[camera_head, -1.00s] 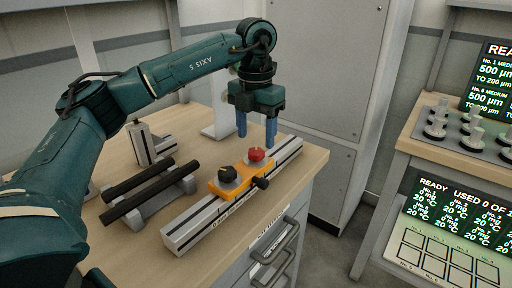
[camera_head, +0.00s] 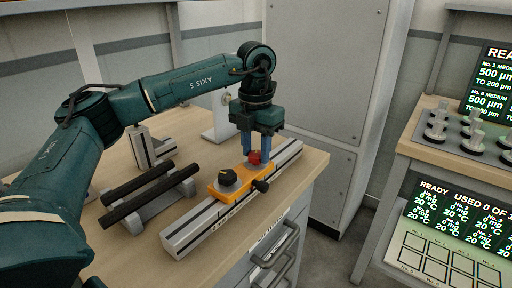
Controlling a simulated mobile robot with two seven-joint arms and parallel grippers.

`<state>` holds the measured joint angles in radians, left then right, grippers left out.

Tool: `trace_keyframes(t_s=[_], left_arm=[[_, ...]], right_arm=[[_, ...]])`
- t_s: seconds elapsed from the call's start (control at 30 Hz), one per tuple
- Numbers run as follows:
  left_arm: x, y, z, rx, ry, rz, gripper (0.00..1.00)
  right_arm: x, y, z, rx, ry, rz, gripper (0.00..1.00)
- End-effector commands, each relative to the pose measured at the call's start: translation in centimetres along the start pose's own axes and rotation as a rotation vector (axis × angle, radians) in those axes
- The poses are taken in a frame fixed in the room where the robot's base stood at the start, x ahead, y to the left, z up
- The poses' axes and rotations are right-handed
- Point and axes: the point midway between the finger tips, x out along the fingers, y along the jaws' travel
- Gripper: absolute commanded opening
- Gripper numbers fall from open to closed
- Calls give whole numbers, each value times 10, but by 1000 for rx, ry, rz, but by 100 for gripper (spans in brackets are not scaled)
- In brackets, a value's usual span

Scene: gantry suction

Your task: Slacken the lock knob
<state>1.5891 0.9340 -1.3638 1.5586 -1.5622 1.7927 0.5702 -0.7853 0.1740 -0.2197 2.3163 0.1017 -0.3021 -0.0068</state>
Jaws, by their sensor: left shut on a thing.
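An orange carriage (camera_head: 241,187) sits on a long grey rail (camera_head: 195,228) on the wooden table. On its top are a red knob (camera_head: 255,158) at the far end and a black knob (camera_head: 228,177) at the near end. Another black knob (camera_head: 261,186) sticks out of its right side. The frames do not label which knob is the lock knob. My left gripper (camera_head: 256,153) points straight down with its blue fingers on either side of the red knob, shut on it. My right gripper is not in view.
Two black bars (camera_head: 150,190) lie on grey supports left of the rail. A small grey upright block (camera_head: 150,148) and a white stand (camera_head: 220,122) are behind. A drawer unit with handles (camera_head: 275,252) is below the table's right edge. A bench with screens (camera_head: 450,200) is at right.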

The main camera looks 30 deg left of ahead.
Motion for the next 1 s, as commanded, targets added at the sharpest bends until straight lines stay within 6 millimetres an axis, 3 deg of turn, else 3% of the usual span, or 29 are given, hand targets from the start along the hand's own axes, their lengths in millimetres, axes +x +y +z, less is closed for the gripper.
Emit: trace_keyframes(t_s=[0.17, 0.47, 1.0], left_arm=[[0, 0, 0, 0, -1, 0, 13], [-1, 0, 0, -50, -1, 0, 13], [-2, 0, 1, -428, -1, 0, 13]], right_arm=[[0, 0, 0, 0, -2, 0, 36], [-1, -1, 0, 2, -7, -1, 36], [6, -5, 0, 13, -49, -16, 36]])
